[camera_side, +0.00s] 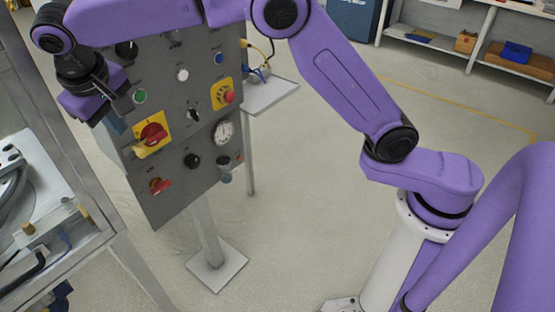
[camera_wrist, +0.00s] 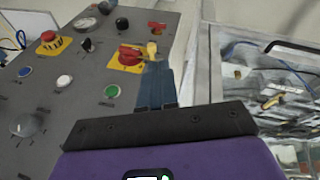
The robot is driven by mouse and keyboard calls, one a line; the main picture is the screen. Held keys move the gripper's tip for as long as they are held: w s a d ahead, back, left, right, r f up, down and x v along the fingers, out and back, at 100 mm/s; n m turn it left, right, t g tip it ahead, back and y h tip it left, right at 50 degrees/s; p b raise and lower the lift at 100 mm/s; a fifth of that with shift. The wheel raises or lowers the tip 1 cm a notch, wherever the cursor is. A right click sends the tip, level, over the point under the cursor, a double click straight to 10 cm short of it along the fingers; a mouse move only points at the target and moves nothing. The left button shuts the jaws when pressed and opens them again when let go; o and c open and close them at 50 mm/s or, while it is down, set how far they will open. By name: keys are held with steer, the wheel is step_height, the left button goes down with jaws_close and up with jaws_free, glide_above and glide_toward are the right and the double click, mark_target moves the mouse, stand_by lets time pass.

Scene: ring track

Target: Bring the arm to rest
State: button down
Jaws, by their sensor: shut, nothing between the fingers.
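My gripper (camera_wrist: 155,72) shows in the wrist view with its blue-grey fingers closed together and nothing between them. In the side view its purple body (camera_side: 92,102) is at the upper left edge of a grey control panel (camera_side: 172,200). The fingers point toward the panel and overlap the edge of a red rotary switch (camera_wrist: 130,54) on a yellow plate. That switch, with a yellow tab, also shows in the side view (camera_side: 152,132). I cannot tell whether the fingertips touch it. My arm is raised and bent, reaching across the top of the panel.
The panel carries a green button (camera_side: 139,96), a red emergency stop (camera_side: 227,97), a gauge (camera_side: 223,132) and a red lower handle (camera_side: 159,185). A metal-framed glass case (camera_side: 75,165) stands close at the left. Open floor (camera_side: 300,200) lies between the panel and my base.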

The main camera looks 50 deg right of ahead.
steer(key=s+d+f+n+g+y, duration=0.1)
steer(key=s+d+f+n, duration=0.1)
steer(key=s+d, duration=0.7)
steer(key=s+d+f+n+g+y, duration=0.1)
steer(key=s+d+n, duration=0.3)
steer(key=s+d, duration=0.5)
steer(key=s+d+f+n+g, duration=0.1)
steer(key=s+d+f+n, duration=0.2)
steer(key=s+d, duration=0.7)
steer(key=s+f, duration=0.1)
steer(key=s, duration=0.5)
steer(key=shift+s+n+y, duration=0.3)
steer(key=shift+n+y, duration=0.1)
stand_by(0.5)
